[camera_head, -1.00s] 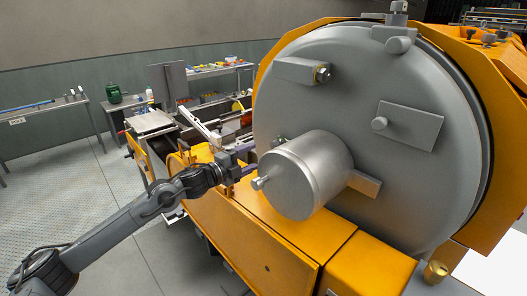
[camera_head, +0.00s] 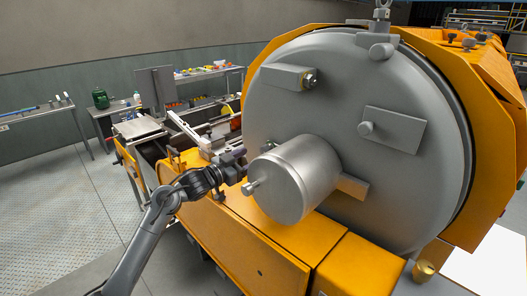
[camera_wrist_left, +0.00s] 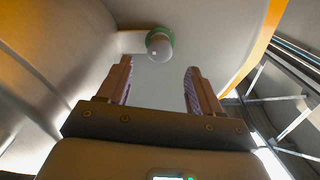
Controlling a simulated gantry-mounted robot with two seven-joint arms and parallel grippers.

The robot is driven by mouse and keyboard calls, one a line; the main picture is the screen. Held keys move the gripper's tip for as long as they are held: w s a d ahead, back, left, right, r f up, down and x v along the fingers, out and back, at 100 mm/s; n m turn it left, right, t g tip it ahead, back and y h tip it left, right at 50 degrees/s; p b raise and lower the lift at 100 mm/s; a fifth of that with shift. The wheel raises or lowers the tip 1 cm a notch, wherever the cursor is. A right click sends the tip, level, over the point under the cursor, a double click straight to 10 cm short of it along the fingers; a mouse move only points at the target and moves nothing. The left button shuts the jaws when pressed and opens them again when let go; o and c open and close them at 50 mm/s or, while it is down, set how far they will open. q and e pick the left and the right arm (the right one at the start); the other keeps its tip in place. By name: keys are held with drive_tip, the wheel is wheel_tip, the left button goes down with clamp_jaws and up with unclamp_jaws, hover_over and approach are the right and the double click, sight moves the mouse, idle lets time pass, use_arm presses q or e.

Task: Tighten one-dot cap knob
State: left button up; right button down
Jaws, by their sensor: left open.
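In the left wrist view, a round pale knob (camera_wrist_left: 159,47) with a green ring around its base sits just beyond my fingertips, near the middle. One small light dot seems to show on its face. My left gripper (camera_wrist_left: 158,78) is open, with its two fingers apart and nothing between them. The knob lies ahead of the gap and does not appear to be touched. In the head view, my left gripper (camera_head: 243,166) is at the left side of the grey cylinder (camera_head: 297,182), close to the big round cover (camera_head: 355,95). My right gripper is not in view.
The cylinder with its own small knob (camera_head: 250,188) juts out right beside my left gripper. The orange machine body (camera_head: 250,245) lies below. A workbench (camera_head: 30,116) and open floor are at the left.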

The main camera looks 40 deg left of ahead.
sight(263, 152)
use_arm(q)
drive_tip(key=w, duration=0.3)
drive_tip(key=w+d, duration=0.1)
drive_tip(key=w, duration=0.3)
drive_tip(key=shift+w+d, duration=0.2)
drive_tip(key=shift+w, duration=0.05)
drive_tip(key=shift+c, duration=0.3)
drive_tip(key=c, duration=1)
drive_tip(key=shift+r+p, duration=0.15)
drive_tip(key=shift+p, duration=0.45)
drive_tip(key=shift+m, duration=0.3)
drive_tip(key=o, duration=1.1)
drive_tip(key=shift+c, duration=0.2)
drive_tip(key=shift+s, duration=0.15)
